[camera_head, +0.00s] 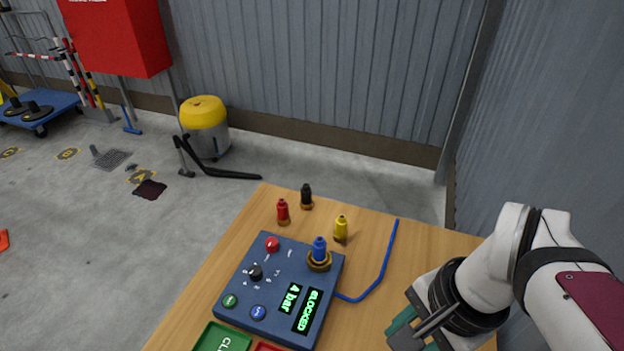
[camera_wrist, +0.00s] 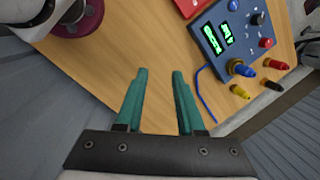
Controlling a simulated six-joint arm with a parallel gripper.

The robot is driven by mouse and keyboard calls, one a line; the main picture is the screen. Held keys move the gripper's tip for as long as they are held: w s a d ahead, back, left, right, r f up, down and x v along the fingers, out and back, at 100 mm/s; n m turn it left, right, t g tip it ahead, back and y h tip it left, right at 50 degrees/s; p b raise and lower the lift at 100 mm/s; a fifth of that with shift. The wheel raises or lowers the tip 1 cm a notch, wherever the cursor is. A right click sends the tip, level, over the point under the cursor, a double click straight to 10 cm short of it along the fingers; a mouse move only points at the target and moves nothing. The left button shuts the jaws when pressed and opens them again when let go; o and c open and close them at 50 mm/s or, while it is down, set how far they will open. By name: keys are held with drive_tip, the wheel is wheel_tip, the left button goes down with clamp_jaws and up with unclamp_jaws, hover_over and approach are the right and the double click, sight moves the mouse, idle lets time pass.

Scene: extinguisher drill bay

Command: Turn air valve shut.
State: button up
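A blue control panel (camera_head: 243,283) lies on the wooden table; it also shows at the upper right of the wrist view (camera_wrist: 211,39). It carries a black knob (camera_head: 255,272) with small white marks around it, and a red knob (camera_head: 272,244) near its far edge. I cannot read which is the air valve. Two green displays read "4 bar" (camera_head: 290,298) and "BLOCKED" (camera_head: 308,309). A blue-topped fitting (camera_head: 319,250) sits in a brass ring at the panel's corner. My gripper (camera_wrist: 157,73) is open and empty, well right of the panel, touching nothing visible.
Red (camera_head: 283,212), black (camera_head: 306,196) and yellow (camera_head: 341,229) fittings stand beyond the panel. A blue hose (camera_head: 386,262) runs across the table between panel and gripper. Green (camera_head: 222,338) and red (camera_head: 268,347) trays lie at the near edge. A grey wall (camera_head: 550,120) rises at right.

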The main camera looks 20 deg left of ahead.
drive_tip(key=shift+o, duration=1.2)
drive_tip(key=w+a+m, duration=0.3)
drive_tip(key=w+a, duration=0.3)
drive_tip(key=w, duration=0.3)
drive_tip(key=shift+r, duration=0.3)
drive_tip(key=shift+o, duration=1.1)
drive_tip(key=w+a+f+m+y, duration=0.1)
drive_tip(key=w+a+m, duration=0.2)
drive_tip(key=w+a, duration=0.3)
drive_tip(key=m+y, duration=0.1)
drive_tip(key=m, duration=0.5)
hover_over(272, 242)
drive_tip(key=d, duration=0.6)
wheel_tip(272, 242, down, 6)
drive_tip(key=x, duration=1.4)
drive_tip(key=shift+s, duration=0.1)
drive_tip(key=shift+a+f, duration=0.15)
drive_tip(key=shift+f, duration=0.4)
clamp_jaws()
